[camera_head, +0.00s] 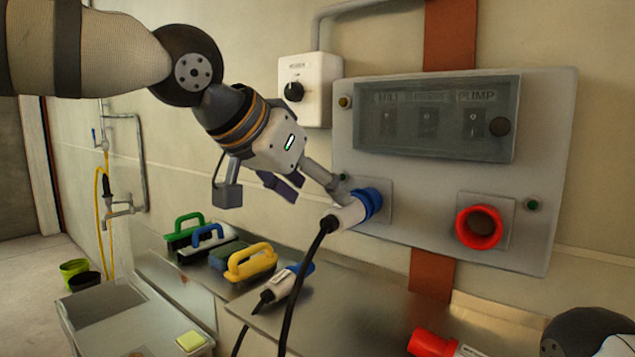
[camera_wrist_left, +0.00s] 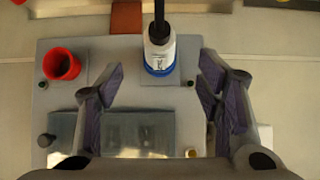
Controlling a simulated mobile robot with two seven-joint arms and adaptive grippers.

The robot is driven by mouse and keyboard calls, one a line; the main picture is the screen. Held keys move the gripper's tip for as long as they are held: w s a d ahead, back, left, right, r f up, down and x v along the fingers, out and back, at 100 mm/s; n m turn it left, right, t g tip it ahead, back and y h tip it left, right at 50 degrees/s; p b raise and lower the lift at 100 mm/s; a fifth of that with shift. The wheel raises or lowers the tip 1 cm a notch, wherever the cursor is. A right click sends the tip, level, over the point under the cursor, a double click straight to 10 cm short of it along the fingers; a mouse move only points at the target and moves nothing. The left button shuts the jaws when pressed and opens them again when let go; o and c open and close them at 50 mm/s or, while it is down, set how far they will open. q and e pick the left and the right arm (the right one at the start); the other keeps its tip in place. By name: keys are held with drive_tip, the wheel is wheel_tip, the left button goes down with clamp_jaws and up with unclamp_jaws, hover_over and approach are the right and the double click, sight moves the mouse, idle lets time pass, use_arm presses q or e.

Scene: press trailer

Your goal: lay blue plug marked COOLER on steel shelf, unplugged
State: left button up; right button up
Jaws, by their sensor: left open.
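A white plug with a blue collar (camera_head: 350,212) sits in a socket on the grey wall panel, its black cable hanging down. In the left wrist view the plug (camera_wrist_left: 160,54) lies between my finger pads, apart from both; its label is too small to read. My left gripper (camera_head: 312,190) is open at the panel, just above and left of this plug. A second white and blue plug (camera_head: 284,284) lies on the steel shelf (camera_head: 345,310); its label is also unreadable. My right gripper's fingers are out of frame; a dark rounded part of my arm shows at bottom right.
A red socket (camera_head: 479,227) is on the panel's right, below a clear-covered switch box (camera_head: 437,118). A red plug (camera_head: 432,343) lies at the shelf's front. Several brushes, one yellow-handled (camera_head: 251,262), stand at the left. The shelf's middle is bare.

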sight(334, 209)
use_arm(q)
drive_tip(key=x, duration=0.8)
drive_tip(key=shift+f+b, duration=0.35)
drive_tip(key=shift+f, duration=0.05)
drive_tip(key=shift+w+d+f, duration=0.35)
drive_tip(key=shift+w, duration=0.2)
drive_tip(key=shift+r, duration=0.1)
drive_tip(key=c, duration=1.3)
